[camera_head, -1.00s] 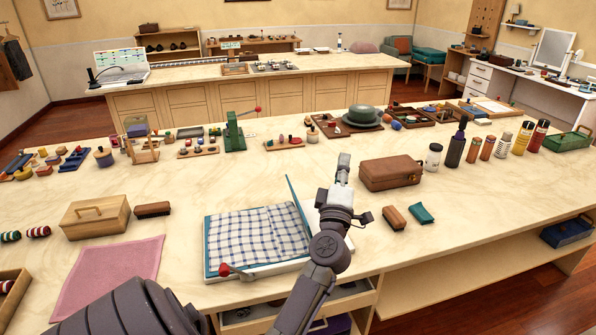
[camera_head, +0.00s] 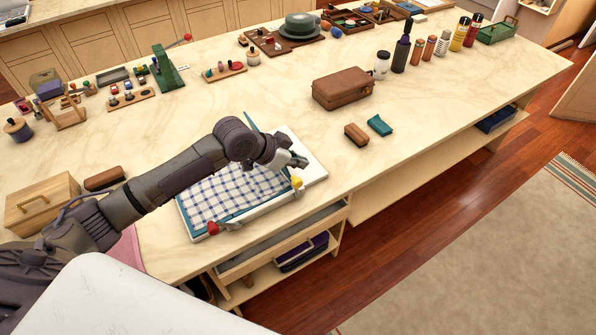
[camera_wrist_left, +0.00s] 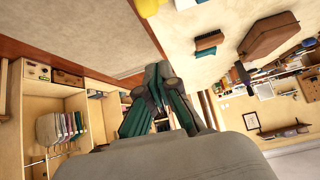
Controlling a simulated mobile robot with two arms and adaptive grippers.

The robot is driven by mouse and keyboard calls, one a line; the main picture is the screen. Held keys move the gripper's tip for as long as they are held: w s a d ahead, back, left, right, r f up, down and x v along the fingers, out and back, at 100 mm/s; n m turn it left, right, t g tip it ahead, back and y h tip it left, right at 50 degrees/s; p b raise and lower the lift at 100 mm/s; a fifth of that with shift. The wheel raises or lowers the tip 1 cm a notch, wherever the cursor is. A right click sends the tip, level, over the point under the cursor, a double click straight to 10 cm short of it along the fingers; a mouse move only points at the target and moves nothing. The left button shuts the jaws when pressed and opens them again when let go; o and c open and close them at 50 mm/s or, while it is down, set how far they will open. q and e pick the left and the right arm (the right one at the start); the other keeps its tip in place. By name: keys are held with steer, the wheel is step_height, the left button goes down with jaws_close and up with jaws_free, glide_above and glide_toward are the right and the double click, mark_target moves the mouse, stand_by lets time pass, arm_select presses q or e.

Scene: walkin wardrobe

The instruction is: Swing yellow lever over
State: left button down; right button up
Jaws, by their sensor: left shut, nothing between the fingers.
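A shallow white and teal case (camera_head: 207,234) with blue-and-white checked cloth (camera_head: 230,192) lies at the table's front edge. The yellow lever's knob (camera_head: 297,182) is at its near right corner; its arm is hard to make out. A red-knobbed lever (camera_head: 213,228) is at the front left corner. My left gripper (camera_head: 299,162) is shut and empty, just above and behind the yellow knob in the head view; contact cannot be told. Its fingers (camera_wrist_left: 158,98) show in the wrist view, with a yellow knob (camera_wrist_left: 149,6) at the top edge. My right gripper is out of view.
My left arm covers the case's far part. A wooden box (camera_head: 42,202) stands left.

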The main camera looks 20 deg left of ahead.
mark_target(300, 180)
arm_select(q)
steer(key=p+x, duration=0.1)
steer(key=x, duration=0.6)
steer(key=s+a+p, duration=0.1)
steer(key=s+a+f+p, duration=0.1)
steer(key=s+a, duration=0.1)
steer(key=shift+f, duration=0.25)
steer(key=shift+w, duration=0.1)
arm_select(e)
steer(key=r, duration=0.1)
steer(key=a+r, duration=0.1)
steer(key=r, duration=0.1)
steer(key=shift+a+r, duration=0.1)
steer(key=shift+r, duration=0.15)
arm_select(q)
steer(key=shift+d, duration=0.1)
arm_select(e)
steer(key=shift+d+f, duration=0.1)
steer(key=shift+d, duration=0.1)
